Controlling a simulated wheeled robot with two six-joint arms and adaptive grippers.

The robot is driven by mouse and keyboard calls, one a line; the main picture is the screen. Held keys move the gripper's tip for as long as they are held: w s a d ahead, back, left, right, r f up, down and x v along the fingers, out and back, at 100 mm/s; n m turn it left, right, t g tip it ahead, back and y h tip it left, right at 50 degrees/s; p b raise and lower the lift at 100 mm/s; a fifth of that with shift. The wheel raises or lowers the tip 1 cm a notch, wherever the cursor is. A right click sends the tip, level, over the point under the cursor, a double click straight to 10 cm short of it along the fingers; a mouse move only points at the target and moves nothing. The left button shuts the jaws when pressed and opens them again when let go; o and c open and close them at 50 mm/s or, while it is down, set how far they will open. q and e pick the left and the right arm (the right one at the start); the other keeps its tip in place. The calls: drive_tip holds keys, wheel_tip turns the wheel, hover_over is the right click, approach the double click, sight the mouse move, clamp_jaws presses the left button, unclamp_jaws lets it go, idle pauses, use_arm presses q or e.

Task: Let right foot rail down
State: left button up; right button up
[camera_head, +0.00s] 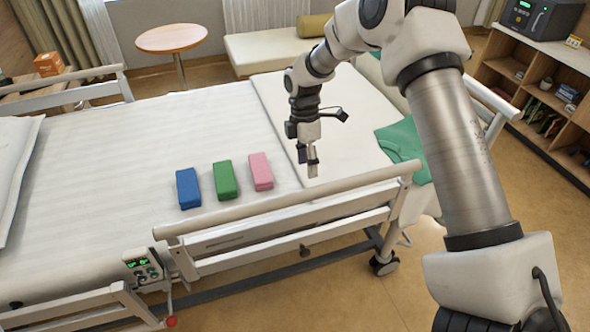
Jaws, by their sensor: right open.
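The right foot rail (290,204) is the near-side rail toward the foot of the bed. It stands up, with its top bar above the mattress edge. My right gripper (309,168) is open and empty, pointing down just beyond the rail's top bar in the picture. Whether it touches the bed cannot be told. A lever with a red knob (171,322) shows at the bottom left, below the control panel (143,268). My left gripper is not in view.
Blue (188,188), green (226,180) and pink (261,171) blocks lie on the bed (120,150) behind the rail. A green cloth (400,142) lies at the bed's foot. Another near rail (70,303) is at lower left. The floor at lower middle is clear.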

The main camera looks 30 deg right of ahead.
sight(313, 189)
drive_tip(key=s+f, duration=0.1)
drive_tip(key=s, duration=0.1)
drive_tip(key=s+f+p, duration=0.1)
drive_tip(key=s+f, duration=0.1)
drive_tip(key=shift+s+a+f+p, duration=0.15)
drive_tip(key=shift+f+p, duration=0.1)
drive_tip(key=shift+p, duration=0.05)
drive_tip(key=f, duration=0.3)
drive_tip(key=shift+w, duration=0.4)
drive_tip(key=shift+w+f, duration=0.2)
drive_tip(key=shift+s+r, duration=0.15)
drive_tip(key=shift+s, duration=0.05)
drive_tip(key=shift+s+r, duration=0.1)
drive_tip(key=shift+s, duration=0.05)
drive_tip(key=c, duration=1)
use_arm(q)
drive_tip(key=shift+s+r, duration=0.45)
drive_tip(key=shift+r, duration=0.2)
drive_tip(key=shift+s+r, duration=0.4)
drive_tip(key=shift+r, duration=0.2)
use_arm(e)
clamp_jaws()
